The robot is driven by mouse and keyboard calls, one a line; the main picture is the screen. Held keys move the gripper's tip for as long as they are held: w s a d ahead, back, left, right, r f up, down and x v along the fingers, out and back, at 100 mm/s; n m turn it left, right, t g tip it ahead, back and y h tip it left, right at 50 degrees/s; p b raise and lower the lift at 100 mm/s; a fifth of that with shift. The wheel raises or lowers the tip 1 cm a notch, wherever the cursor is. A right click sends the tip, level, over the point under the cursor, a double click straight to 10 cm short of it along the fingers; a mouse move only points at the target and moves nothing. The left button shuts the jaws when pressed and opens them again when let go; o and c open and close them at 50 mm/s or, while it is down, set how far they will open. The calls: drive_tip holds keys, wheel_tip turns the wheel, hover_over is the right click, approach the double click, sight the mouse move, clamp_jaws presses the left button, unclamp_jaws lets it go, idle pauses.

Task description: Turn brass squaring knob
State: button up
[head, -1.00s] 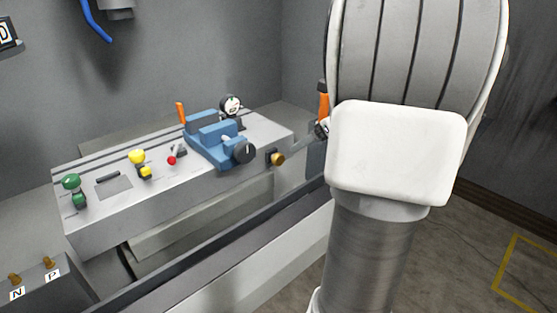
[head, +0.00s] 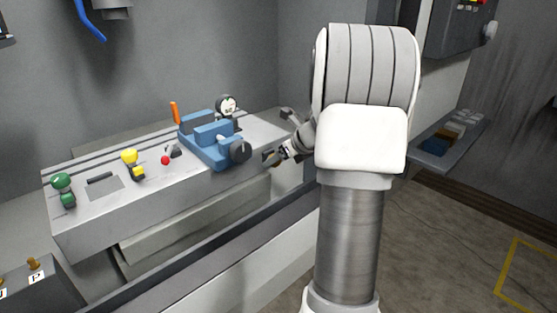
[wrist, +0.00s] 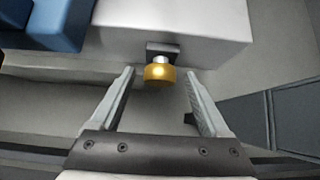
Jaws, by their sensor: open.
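The brass squaring knob (wrist: 159,74) is a short gold cylinder on a silver stem. It sticks out from a dark plate on the front face of the grey bench block. In the wrist view my gripper (wrist: 160,78) is open, with one finger to each side of the knob. Clear gaps show between the knob and both fingers, and the knob lies near the level of the fingertips. In the head view my gripper (head: 273,157) is at the right end of the bench front, and the knob is mostly hidden there.
The blue vise (head: 212,138) with a black round handle (head: 240,151) sits just left of my gripper. A dial gauge (head: 227,105) stands behind it.

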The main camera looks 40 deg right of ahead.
clamp_jaws()
idle(0.3)
drive_tip(key=shift+r+p, duration=0.1)
drive_tip(key=shift+p, duration=0.3)
drive_tip(key=shift+d+f+m+y+p, duration=0.2)
drive_tip(key=shift+m+y+p, duration=0.6)
drive_tip(key=shift+y+p, duration=1.1)
drive_tip(key=shift+d+f+m+y+p, duration=0.2)
drive_tip(key=shift+m+y+p, duration=0.7)
drive_tip(key=shift+p, duration=1.85)
drive_tip(key=shift+r, duration=0.15)
